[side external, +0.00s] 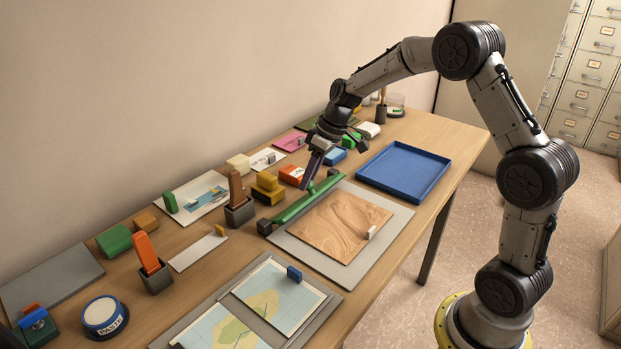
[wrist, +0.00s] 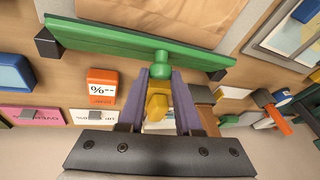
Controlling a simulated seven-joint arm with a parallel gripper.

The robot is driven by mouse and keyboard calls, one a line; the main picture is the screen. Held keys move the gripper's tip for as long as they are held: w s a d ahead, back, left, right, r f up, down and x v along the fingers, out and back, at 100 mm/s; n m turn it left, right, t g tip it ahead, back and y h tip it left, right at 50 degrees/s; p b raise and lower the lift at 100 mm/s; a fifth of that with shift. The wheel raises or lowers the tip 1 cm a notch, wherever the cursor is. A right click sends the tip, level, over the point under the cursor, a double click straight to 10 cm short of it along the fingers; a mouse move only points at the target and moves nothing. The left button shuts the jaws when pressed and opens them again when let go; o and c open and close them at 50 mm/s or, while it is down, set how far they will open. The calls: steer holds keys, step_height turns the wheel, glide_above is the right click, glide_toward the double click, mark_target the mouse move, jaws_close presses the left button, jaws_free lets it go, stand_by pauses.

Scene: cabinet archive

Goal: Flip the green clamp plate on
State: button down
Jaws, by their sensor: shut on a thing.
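The green clamp plate (side external: 300,204) is a long narrow bar between two dark end blocks. It runs along the wall-side edge of a grey base (side external: 391,227), beside the wooden panel (side external: 335,222) and not over it. In the wrist view the plate (wrist: 110,38) spans the upper part, with a round green knob (wrist: 161,66) at its middle. My gripper (side external: 307,186) is at the knob, its purple fingers closed on it from both sides. The fingers partly hide the knob in the wrist view.
A blue tray (side external: 404,171) lies to the right. A small pale block (side external: 371,232) rests on the panel. Map sheets (side external: 280,297) lie toward the front.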

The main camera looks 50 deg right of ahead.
steer(key=w+g, duration=0.2)
steer(key=g, duration=0.1)
steer(key=shift+w+d+r+m+g, duration=0.1)
steer(key=shift+w+r+m+g, duration=0.05)
steer(key=shift+w+m+g, duration=0.15)
steer(key=shift+w+f+g, duration=0.1)
steer(key=shift+w+g, duration=0.4)
steer(key=shift+g, duration=0.35)
steer(key=shift+w+f+g, duration=0.1)
steer(key=shift+w+g, duration=0.4)
steer(key=shift+g, duration=0.35)
steer(key=shift+w+g, duration=0.1)
steer(key=shift+g, duration=0.2)
steer(key=c, duration=0.6)
jaws_free()
